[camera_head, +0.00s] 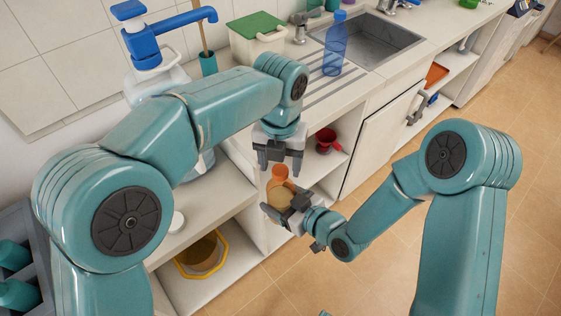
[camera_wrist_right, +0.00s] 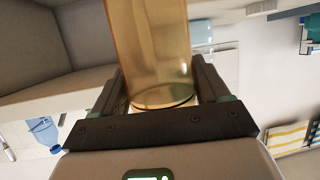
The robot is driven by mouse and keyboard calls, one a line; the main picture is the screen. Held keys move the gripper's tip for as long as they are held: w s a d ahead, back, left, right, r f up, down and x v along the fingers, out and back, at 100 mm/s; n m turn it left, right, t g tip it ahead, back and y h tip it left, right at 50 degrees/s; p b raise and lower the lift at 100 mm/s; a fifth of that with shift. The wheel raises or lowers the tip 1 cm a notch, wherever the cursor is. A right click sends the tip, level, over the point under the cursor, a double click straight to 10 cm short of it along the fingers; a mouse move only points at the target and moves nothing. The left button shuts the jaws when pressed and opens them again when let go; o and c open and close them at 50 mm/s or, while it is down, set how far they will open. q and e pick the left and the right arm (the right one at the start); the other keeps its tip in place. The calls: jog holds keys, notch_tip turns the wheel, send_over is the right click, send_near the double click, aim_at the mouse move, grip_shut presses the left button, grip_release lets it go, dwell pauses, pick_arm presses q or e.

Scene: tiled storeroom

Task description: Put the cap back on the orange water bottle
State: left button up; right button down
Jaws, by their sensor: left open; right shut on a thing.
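The orange water bottle (camera_head: 278,192) is see-through and stands about upright in my right gripper (camera_head: 285,208), in front of the counter. My right gripper is shut around its body. In the right wrist view the bottle (camera_wrist_right: 152,45) fills the space between the fingers, and its top is out of frame. My left gripper (camera_head: 279,162) is open, pointing down just above the bottle's narrow orange top, with no object seen between its fingers. I cannot tell whether a cap is on the bottle. A small white round thing (camera_head: 177,221) lies on the counter; I cannot tell if it is a cap.
The counter holds a blue bottle (camera_head: 335,45) beside the sink (camera_head: 378,44), a green-lidded box (camera_head: 257,34) and a large jug with a blue pump (camera_head: 148,50). A red cup-like thing (camera_head: 327,138) and a yellow-rimmed container (camera_head: 203,256) sit on lower shelves. Floor is open at right.

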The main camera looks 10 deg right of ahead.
pick_arm(q)
jog(key=shift+r, duration=2)
jog(key=shift+c, duration=0.3)
